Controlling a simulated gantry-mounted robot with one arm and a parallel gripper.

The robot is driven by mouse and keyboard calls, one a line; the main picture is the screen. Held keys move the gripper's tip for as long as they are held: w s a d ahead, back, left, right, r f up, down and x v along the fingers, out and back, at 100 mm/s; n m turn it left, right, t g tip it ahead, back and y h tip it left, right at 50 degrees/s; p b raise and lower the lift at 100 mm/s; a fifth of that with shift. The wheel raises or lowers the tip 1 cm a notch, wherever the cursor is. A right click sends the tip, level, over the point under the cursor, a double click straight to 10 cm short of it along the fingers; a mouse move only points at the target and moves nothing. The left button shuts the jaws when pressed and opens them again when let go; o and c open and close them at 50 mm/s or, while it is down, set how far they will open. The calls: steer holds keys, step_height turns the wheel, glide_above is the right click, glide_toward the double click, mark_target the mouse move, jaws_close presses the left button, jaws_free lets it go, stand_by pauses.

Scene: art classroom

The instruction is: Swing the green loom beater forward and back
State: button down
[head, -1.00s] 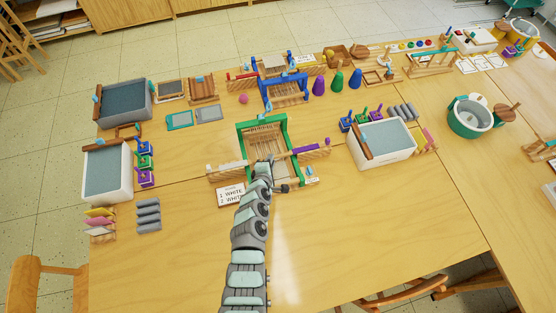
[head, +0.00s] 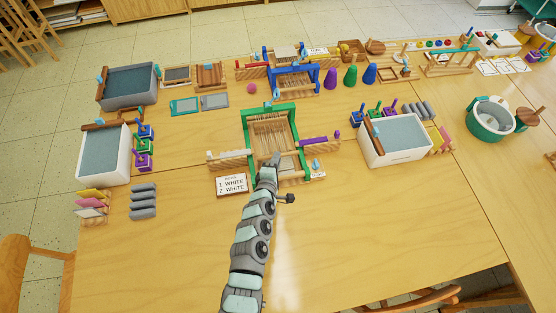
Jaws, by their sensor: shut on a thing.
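The green loom (head: 252,117) stands in the middle of the table, with a green frame around wooden parts and pale threads. Its green bar across the far side stands up behind the threads; I cannot tell which green part is the beater. My gripper (head: 272,163) is at the near side of the loom, over its front edge. My wrist hides the fingertips and whatever lies between them. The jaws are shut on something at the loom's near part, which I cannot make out.
A label card (head: 232,184) stands left of my arm. A rack with a purple shuttle (head: 314,141) is at the loom's right, another rack (head: 229,155) at its left. A blue loom (head: 292,70) stands behind. White-sided tubs (head: 393,150) flank the loom. The front table is clear.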

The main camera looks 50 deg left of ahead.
steer(key=shift+s+d+f, duration=0.1)
steer(key=shift+f, duration=0.15)
steer(key=c, duration=1.5)
jaws_free()
steer(key=shift+c, duration=0.2)
steer(key=shift+o, duration=0.7)
steer(key=shift+r, duration=0.15)
steer(key=shift+s+d+r, duration=0.25)
steer(key=shift+s+r, duration=0.05)
steer(key=shift+s, duration=0.1)
steer(key=p+v, duration=0.1)
steer(key=v, duration=0.8)
steer(key=shift+s+d, duration=0.25)
steer(key=shift+s, duration=0.15)
